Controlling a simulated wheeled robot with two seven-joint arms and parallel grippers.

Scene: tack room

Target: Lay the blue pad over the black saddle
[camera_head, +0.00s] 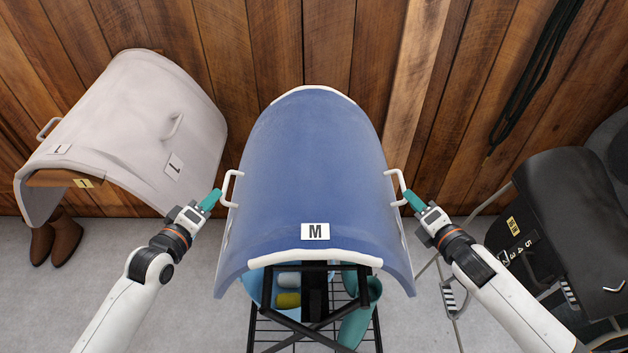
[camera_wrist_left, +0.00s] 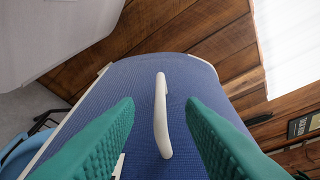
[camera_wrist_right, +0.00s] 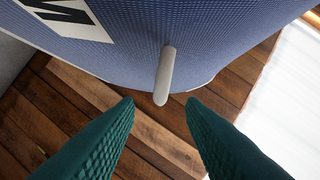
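The blue pad (camera_head: 315,170), marked M, drapes in an arch over a black stand in the middle of the head view, with a white handle on each side. The black saddle (camera_head: 565,200) stands at the right. My left gripper (camera_head: 213,199) is at the pad's left handle (camera_head: 229,188); in the left wrist view this handle (camera_wrist_left: 162,115) lies between and beyond the spread green fingers. My right gripper (camera_head: 411,200) is at the right handle (camera_head: 396,187); in the right wrist view this handle (camera_wrist_right: 165,75) ends just ahead of the open fingers. Neither gripper is closed on a handle.
A pale pad (camera_head: 130,125) hangs over a wooden rack at the left, above brown boots (camera_head: 55,240). A rack shelf under the blue pad holds rolls and a teal item (camera_head: 360,310). A wooden wall closes the back, with black straps (camera_head: 540,70) hanging right.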

